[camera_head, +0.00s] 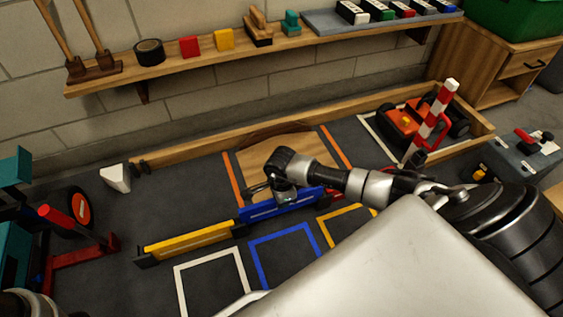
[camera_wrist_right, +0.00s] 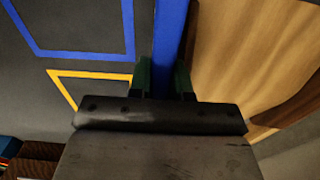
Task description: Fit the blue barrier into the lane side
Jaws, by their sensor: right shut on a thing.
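The blue barrier (camera_head: 258,213) is a long, narrow piece beside the front edge of the wooden ramp (camera_head: 268,158). It roughly continues the line of the yellow barrier (camera_head: 190,241) on its left. My right gripper (camera_head: 284,194) is over the blue barrier. In the right wrist view, the blue barrier (camera_wrist_right: 171,35) runs between the two green fingers (camera_wrist_right: 166,80), which are shut on it. I cannot tell whether the barrier's underside touches the floor or is seated in the lane side. My left gripper is not in view.
White (camera_head: 178,290), blue (camera_head: 252,262) and yellow (camera_head: 325,232) outlines mark the floor in front. A red jack (camera_head: 85,258) and white wedge (camera_head: 116,178) are at the left. A shelf (camera_head: 190,58) runs behind.

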